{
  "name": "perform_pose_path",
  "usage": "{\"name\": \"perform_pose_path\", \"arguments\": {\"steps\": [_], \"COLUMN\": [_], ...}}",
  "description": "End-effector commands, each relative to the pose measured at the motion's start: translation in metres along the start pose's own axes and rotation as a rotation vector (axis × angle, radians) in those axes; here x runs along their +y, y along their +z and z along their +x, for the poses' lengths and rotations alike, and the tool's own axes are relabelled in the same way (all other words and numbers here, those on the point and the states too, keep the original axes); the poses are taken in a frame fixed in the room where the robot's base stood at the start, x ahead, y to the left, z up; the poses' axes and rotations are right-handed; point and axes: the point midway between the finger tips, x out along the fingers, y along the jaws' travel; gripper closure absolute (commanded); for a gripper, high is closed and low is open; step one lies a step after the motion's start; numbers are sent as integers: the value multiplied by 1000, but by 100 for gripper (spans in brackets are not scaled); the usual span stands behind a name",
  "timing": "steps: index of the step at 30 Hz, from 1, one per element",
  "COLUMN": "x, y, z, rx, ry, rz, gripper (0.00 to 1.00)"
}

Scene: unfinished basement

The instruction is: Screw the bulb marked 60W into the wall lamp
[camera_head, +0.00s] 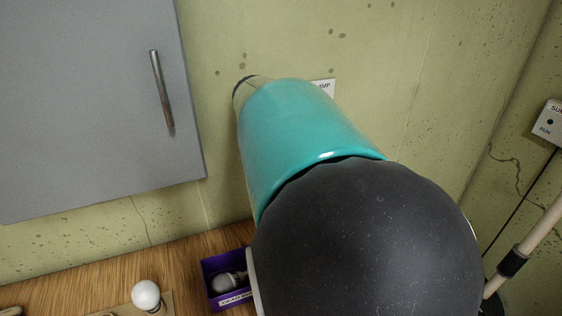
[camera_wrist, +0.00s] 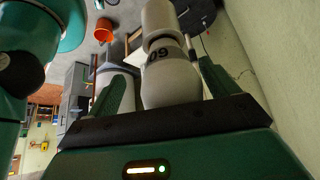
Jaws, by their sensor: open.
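In the wrist view a white bulb (camera_wrist: 166,82) with dark digits, which read as an upside-down 60, stands between the fingers of my gripper (camera_wrist: 168,76). The fingers are open, one on each side of the bulb, with a visible gap at the right. The bulb's narrow end meets a pale cylindrical part (camera_wrist: 158,16) that looks like the wall lamp's socket; I cannot tell how tightly they are joined. In the head view my arm hides the lamp, the bulb and my gripper. A partly covered wall label (camera_head: 325,88) ends in "MP".
A wooden bench (camera_head: 190,265) holds a purple box (camera_head: 238,298) with a bulb (camera_head: 224,283) inside. Another white bulb (camera_head: 146,295) stands on a wooden block left of it. A grey cabinet (camera_head: 90,100) hangs at the left. A pipe (camera_head: 535,230) runs at the right.

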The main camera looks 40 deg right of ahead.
Motion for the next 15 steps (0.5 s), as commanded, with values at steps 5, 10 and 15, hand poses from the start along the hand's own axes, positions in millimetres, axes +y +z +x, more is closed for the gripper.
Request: {"name": "perform_pose_path", "arguments": {"steps": [5, 10, 15], "x": [0, 0, 0], "y": [0, 0, 0], "z": [-3, -24, -61], "rx": [0, 0, -2], "ry": [-3, -7, -7], "rz": [1, 0, -1], "gripper": [14, 14, 14]}}
